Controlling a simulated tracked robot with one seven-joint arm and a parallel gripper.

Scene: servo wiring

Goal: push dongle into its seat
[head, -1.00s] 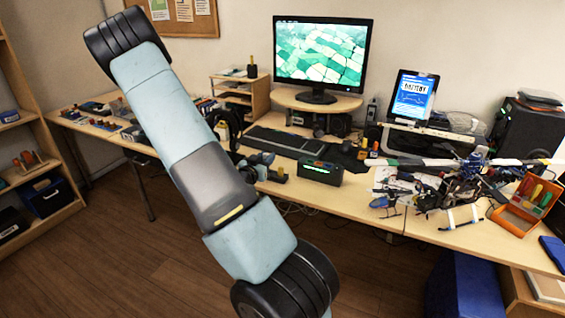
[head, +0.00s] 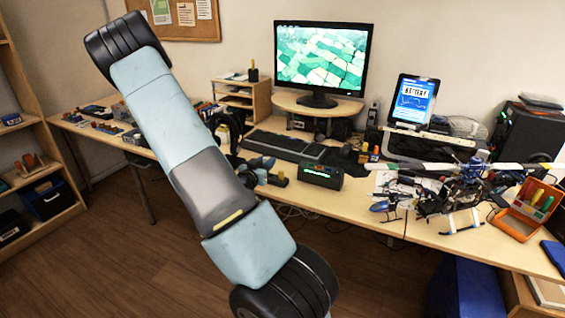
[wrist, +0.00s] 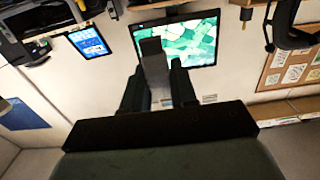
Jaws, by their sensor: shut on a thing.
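My gripper (wrist: 158,72) shows in the wrist view with its two dark fingers closed around a grey, flat-ended piece, which looks like the dongle (wrist: 152,52). The piece sticks out past the fingertips, with the monitor behind it in the picture. Its far end touches nothing that I can make out. In the head view my own arm crosses the left half and hides most of the gripper and the dongle. I cannot make out the dongle's seat for certain in either view.
The desk holds a monitor (head: 322,55), a keyboard (head: 284,146), a black box with a green display (head: 320,174), a tablet (head: 413,100), a model helicopter (head: 460,190) and an orange box (head: 511,224). A shelf unit (head: 36,130) stands at left.

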